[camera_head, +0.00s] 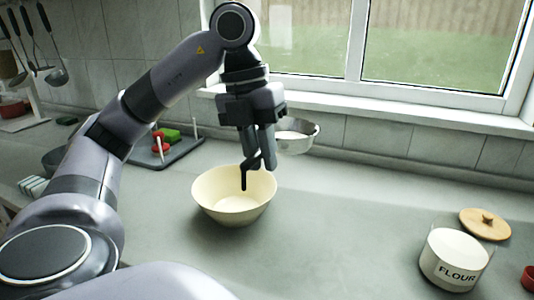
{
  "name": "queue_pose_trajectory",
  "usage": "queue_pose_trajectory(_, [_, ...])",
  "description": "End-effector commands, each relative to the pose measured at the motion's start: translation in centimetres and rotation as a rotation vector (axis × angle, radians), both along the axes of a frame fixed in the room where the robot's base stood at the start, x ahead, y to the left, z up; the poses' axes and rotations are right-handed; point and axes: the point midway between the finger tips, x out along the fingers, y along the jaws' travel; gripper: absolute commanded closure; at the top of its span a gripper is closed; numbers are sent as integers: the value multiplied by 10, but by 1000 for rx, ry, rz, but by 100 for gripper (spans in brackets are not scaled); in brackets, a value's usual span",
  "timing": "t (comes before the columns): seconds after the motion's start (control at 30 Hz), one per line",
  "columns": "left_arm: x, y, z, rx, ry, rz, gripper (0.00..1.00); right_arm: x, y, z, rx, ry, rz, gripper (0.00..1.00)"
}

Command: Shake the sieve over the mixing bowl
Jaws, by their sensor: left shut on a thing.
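The cream mixing bowl (215,197) stands upright on the grey counter in the middle of the view. My left gripper (259,160) reaches down over the bowl's back edge and is shut on the sieve's dark handle. The handle's end hangs down in front of the bowl's inside. The sieve's metal head (297,137) shows to the right of the gripper, behind and right of the bowl in the picture. The gripper hides where the handle joins the head. What the sieve holds is not clear. My right gripper is out of view.
A white flour pot (454,258) stands at the right, with its wooden lid (485,223) behind it. A dark rack (170,152) with red and green items is behind left. Utensils (38,50) hang at far left. The counter between bowl and flour pot is clear.

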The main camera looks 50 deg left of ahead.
Motion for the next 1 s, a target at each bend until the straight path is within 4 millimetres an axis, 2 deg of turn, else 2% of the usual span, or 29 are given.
queue_pose_trajectory(1.0, [-23, 27, 0, 0, -1, 1, 100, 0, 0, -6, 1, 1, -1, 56])
